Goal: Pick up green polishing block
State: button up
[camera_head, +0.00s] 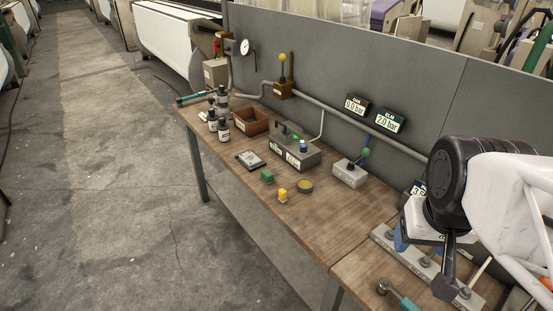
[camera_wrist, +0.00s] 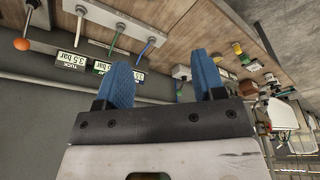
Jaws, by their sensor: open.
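The green polishing block (camera_head: 267,176) is a small green block on the wooden workbench (camera_head: 335,220), near its front edge in the head view. In the wrist view the small items at the right are too small to tell the block for sure. My gripper (camera_wrist: 161,62) is open and empty, with its two blue fingers spread apart. In the head view it is at the right, above the bench and well apart from the green block; my arm partly hides it.
A grey button box (camera_head: 294,155), a dark flat device (camera_head: 250,160) and a grey lever box (camera_head: 350,173) stand around the block. Dark bottles (camera_head: 223,128) and a brown bin (camera_head: 252,121) stand farther left. A grey panel (camera_head: 340,75) bounds the back. Bare wood lies right of the tin.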

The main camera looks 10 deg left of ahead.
dwell(0.3)
jog(key=w+a+r+n, duration=0.1)
jog(key=w+a, duration=0.2)
jog(key=w, duration=0.5)
jog(key=w+a+n, duration=0.1)
jog(key=w+a, duration=0.1)
jog(key=w, duration=0.6)
jog(key=n+g, duration=0.3)
jog(key=n, duration=0.4)
send_over(268, 172)
notch_tip(268, 172, down, 24)
jog(key=shift+s+d+r, duration=0.15)
jog(key=shift+r, duration=0.05)
jog(key=shift+f, duration=0.2)
jog(key=shift+f, duration=0.15)
jog(key=shift+f, duration=1.15)
